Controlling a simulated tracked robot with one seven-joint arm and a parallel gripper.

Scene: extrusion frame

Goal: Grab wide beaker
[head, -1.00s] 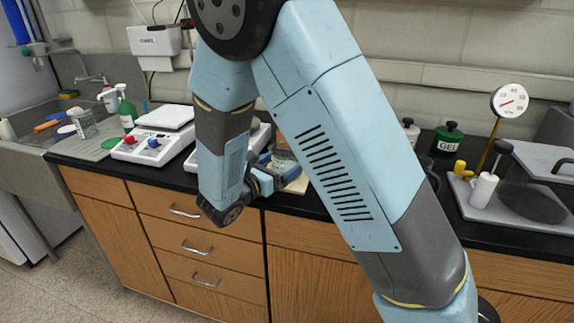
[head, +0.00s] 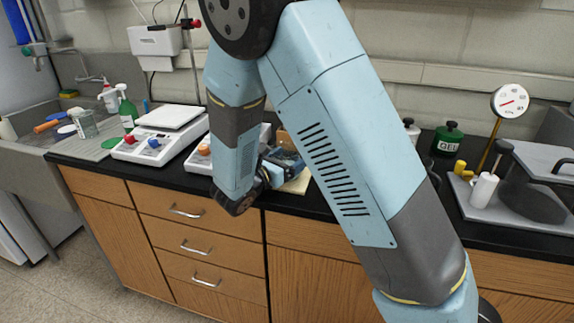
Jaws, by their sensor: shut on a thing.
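My gripper (head: 284,163) is at the counter's back middle, above a pale board (head: 298,181), and is partly hidden by my own arm. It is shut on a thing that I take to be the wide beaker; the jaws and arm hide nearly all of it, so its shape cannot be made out. Another clear glass vessel (head: 86,124) stands at the far left beside the sink, well away from my gripper.
Two white hotplates or balances stand left of my gripper, one with red and blue knobs (head: 160,135).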

